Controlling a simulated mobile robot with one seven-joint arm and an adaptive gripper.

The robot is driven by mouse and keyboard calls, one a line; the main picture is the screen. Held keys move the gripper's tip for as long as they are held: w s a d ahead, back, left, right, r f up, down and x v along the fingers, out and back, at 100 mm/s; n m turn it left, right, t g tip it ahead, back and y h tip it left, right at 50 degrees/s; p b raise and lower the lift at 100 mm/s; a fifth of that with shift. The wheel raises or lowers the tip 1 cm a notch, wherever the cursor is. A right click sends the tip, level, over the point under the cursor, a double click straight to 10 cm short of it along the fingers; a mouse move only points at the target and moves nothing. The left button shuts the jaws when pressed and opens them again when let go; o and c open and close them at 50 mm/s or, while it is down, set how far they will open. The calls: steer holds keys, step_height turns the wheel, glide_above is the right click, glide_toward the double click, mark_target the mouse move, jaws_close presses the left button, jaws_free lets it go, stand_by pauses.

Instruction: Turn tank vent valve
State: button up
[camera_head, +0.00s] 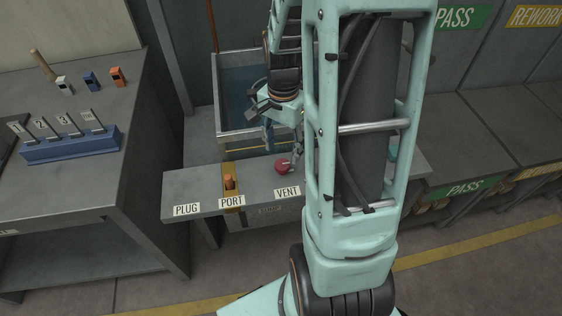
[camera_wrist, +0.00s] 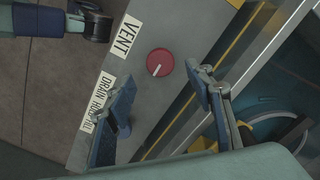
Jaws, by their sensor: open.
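The vent valve is a red round knob (camera_head: 282,166) on the grey ledge, by the VENT label (camera_head: 287,192). In the wrist view the red knob (camera_wrist: 160,63) shows from above with a pale pointer line running toward its lower left edge. My gripper (camera_wrist: 165,100) is open and empty, with its two fingers apart. In the picture the knob lies just above the gap between the fingertips, and no finger appears to touch it. In the head view my gripper (camera_head: 282,140) hangs over the ledge near the knob, partly hidden by my arm.
A water tank (camera_head: 240,80) lies behind the ledge. A bench (camera_head: 60,190) at left carries a blue rack (camera_head: 70,146) and small coloured blocks.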

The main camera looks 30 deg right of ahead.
mark_target(282, 164)
step_height(282, 164, down, 6)
steer(key=shift+r+b, duration=0.15)
steer(key=shift+b, duration=0.3)
steer(key=shift+c, duration=0.5)
steer(key=c, duration=1)
